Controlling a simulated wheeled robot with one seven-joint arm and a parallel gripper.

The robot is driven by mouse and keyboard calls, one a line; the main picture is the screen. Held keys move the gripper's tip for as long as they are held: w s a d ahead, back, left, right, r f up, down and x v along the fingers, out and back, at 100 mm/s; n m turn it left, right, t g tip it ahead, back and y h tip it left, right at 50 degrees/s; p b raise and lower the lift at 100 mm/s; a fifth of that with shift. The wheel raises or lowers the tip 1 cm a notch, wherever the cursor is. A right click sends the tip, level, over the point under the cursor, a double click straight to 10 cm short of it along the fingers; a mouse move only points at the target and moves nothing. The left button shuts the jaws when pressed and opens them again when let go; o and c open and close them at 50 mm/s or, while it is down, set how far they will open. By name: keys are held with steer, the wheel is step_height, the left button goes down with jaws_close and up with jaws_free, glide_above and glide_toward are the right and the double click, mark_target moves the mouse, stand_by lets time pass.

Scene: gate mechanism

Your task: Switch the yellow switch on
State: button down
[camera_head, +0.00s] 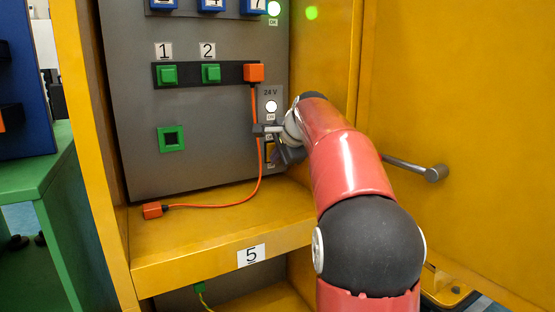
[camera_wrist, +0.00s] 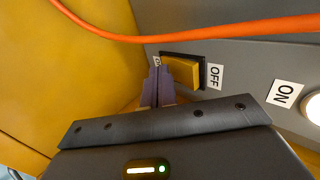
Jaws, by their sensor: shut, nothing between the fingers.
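The yellow switch (camera_wrist: 183,71) is a rocker in a black frame on the grey panel, seen in the wrist view. An OFF label (camera_wrist: 215,76) is on its right. A label on its left is mostly hidden behind my fingers. My gripper (camera_wrist: 159,68) is shut and empty, its fingertips just left of the switch; I cannot tell if they touch it.
An orange cable (camera_wrist: 130,38) passes close by my gripper, from an orange plug (camera_head: 254,72) to another plug (camera_head: 152,210) on the yellow shelf (camera_head: 220,230). A white lamp (camera_head: 271,106) is above my gripper. A yellow door (camera_head: 460,100) with a handle (camera_head: 415,168) stands right.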

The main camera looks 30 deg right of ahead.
steer(key=shift+r, duration=0.15)
steer(key=shift+r+p, duration=0.85)
steer(key=shift+p, duration=0.05)
steer(key=shift+r, duration=0.1)
